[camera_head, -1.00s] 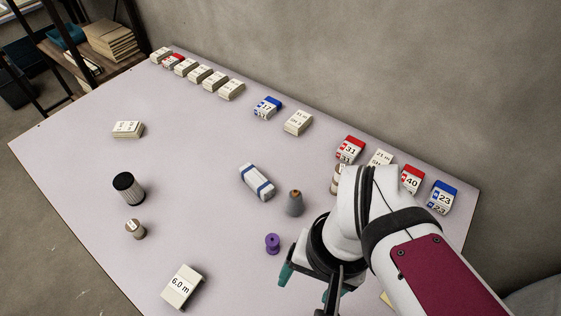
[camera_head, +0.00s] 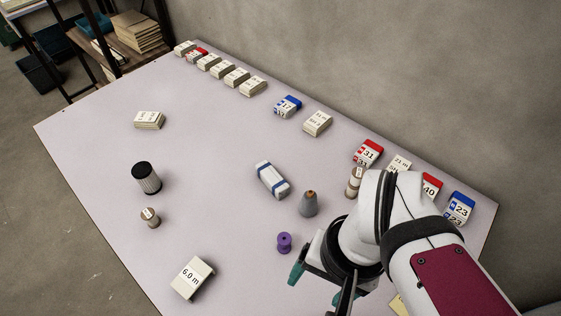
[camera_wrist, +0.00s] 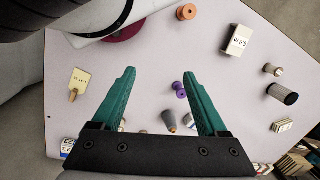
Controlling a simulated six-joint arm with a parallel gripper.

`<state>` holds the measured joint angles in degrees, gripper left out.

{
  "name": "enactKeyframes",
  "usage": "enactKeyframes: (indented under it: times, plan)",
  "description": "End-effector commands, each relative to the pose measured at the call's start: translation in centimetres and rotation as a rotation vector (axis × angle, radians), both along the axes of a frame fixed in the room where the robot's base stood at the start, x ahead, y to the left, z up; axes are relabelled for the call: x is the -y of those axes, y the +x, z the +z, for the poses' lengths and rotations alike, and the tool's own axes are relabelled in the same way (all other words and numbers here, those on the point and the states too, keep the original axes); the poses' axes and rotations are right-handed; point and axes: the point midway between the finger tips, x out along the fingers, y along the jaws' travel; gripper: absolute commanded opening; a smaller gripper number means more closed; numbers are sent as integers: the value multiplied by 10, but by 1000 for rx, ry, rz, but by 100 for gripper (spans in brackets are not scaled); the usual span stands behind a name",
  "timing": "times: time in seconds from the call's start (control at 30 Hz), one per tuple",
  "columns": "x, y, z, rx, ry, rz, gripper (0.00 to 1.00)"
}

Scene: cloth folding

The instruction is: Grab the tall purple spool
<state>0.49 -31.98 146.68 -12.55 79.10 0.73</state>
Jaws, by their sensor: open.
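A small purple spool (camera_head: 284,243) with wide ends stands upright on the pale table, near the middle of its front half. It is the only purple spool in view. My gripper (camera_head: 317,286) is open and empty, to the right of the spool and nearer the front in the head view. In the wrist view, the spool (camera_wrist: 180,90) shows beyond the jaws, just left of the right teal finger. My gripper (camera_wrist: 158,72) shows there with both fingers spread and nothing between the tips. The gap to the spool is hard to judge.
A grey cone (camera_head: 309,204) with an orange tip stands close behind the spool. A white, blue-banded roll (camera_head: 271,180) lies farther back. A 6.0 m block (camera_head: 192,278) stands front left. An orange spool (camera_wrist: 186,11) shows in the wrist view. Table left of the purple spool is clear.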

Motion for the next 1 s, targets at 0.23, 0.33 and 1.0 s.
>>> enactKeyframes:
  times: [0.23,0.33,1.0]
  plan:
    - [0,0,-1,-12,-9,27,77]
    - [2,5,-8,-112,-96,269,77]
    - [-122,107,-148,-880,-1177,2358,77]
